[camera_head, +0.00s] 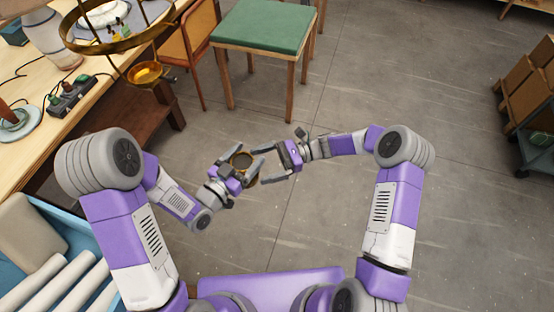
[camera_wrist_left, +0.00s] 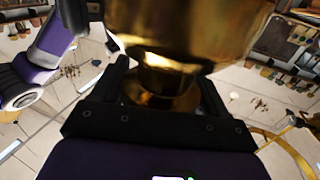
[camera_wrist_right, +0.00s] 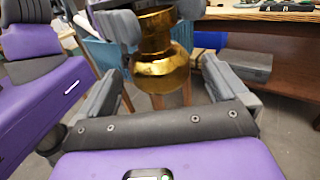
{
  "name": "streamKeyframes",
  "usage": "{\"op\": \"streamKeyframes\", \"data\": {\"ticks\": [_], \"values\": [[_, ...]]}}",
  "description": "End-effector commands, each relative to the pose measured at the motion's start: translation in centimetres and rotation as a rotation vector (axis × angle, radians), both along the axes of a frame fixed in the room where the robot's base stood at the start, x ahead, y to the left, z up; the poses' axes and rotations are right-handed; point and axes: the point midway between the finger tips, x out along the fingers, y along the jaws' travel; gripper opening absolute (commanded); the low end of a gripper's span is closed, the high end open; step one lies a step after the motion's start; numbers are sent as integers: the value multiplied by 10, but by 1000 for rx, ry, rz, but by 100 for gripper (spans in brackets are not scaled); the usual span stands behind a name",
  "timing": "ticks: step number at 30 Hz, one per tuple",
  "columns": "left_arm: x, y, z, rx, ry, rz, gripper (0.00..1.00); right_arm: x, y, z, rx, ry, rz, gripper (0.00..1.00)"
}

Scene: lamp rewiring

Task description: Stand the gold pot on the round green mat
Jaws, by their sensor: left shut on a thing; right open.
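The gold pot (camera_head: 242,160) is held in the air over the floor, in front of my body. My left gripper (camera_head: 238,168) is shut on it; the left wrist view shows the shiny pot (camera_wrist_left: 180,30) close up, its narrower part between the fingers. My right gripper (camera_head: 264,166) is open and faces the pot from the right. In the right wrist view the pot's rounded body (camera_wrist_right: 160,70) shows between and beyond the open fingers; I cannot tell whether they touch it. I cannot make out a round green mat for sure.
A stool with a square green top (camera_head: 265,25) stands ahead. A wooden workbench (camera_head: 50,150) on the left carries a power strip (camera_head: 70,97) and lamp parts, with a brass ring (camera_head: 115,45) above. A shelf cart (camera_head: 530,95) stands at right. The floor between is clear.

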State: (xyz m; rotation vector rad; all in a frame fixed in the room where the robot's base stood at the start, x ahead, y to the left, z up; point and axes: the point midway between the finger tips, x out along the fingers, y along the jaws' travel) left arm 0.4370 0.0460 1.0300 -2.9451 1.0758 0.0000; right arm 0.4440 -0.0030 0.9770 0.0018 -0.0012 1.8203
Motion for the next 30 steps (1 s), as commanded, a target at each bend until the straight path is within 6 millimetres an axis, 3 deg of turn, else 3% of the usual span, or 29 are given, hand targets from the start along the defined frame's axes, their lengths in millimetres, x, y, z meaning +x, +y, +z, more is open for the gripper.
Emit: {"op": "streamKeyframes", "data": {"ticks": [3, 10, 15, 24, 30], "values": [[0, 0, 1, -1, -2, 0, 10, -7, 24, 0, 1, 0, 4, 100], [0, 0, 1, -1, -2, 0, 10, -15, 56, 0, -1, 0, 2, 100], [0, 0, 1, -2, -2, -1, 10, -18, 66, 0, -1, 0, 2, 100], [0, 0, 1, -2, -2, -1, 10, -18, 68, 0, -2, 0, 1, 100], [0, -1, 1, -3, -2, -2, 10, -17, 68, -1, -3, -1, -1, 69]]}}
